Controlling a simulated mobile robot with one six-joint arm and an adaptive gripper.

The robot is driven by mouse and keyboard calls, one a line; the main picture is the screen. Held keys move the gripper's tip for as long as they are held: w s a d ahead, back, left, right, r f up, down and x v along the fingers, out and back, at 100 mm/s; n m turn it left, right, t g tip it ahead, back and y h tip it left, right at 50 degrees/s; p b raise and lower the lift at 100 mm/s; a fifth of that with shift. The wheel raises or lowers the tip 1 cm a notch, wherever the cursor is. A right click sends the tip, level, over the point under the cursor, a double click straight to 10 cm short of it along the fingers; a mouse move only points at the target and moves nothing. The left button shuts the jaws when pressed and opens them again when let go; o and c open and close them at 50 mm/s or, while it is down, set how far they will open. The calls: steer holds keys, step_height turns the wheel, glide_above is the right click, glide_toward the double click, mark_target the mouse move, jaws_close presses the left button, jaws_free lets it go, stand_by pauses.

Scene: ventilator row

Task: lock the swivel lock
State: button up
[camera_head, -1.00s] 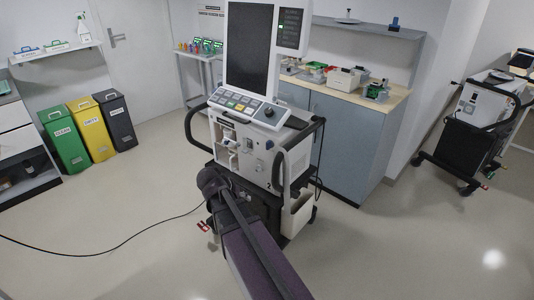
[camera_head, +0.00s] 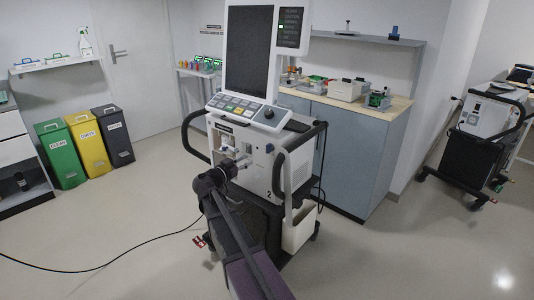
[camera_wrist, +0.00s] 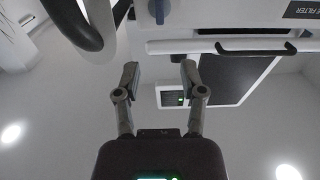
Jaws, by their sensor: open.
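The ventilator (camera_head: 252,168) stands in the middle of the head view, its screen on top and a row of buttons below. A red pedal (camera_head: 199,241) shows low at its left foot. I cannot tell for sure which part is the swivel lock. My gripper (camera_head: 229,167) is in front of the ventilator's left front, by white fittings with small blue parts. In the wrist view my gripper (camera_wrist: 160,72) is open with nothing between its fingers. A blue part (camera_wrist: 158,10) and a white bar (camera_wrist: 180,46) lie beyond the fingertips. My arm hides some of the lower front.
A black side handle (camera_wrist: 75,25) is close at the upper left of the wrist view. A cabinet (camera_head: 345,150) stands close behind the ventilator. Bins (camera_head: 88,145) are at the left, another ventilator cart (camera_head: 487,135) at the right. A cable crosses the open floor at left.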

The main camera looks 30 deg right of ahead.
mark_target(267, 148)
stand_by(0.4)
steer(key=x, duration=1.4)
steer(key=shift+s+r, duration=0.1)
jaws_close()
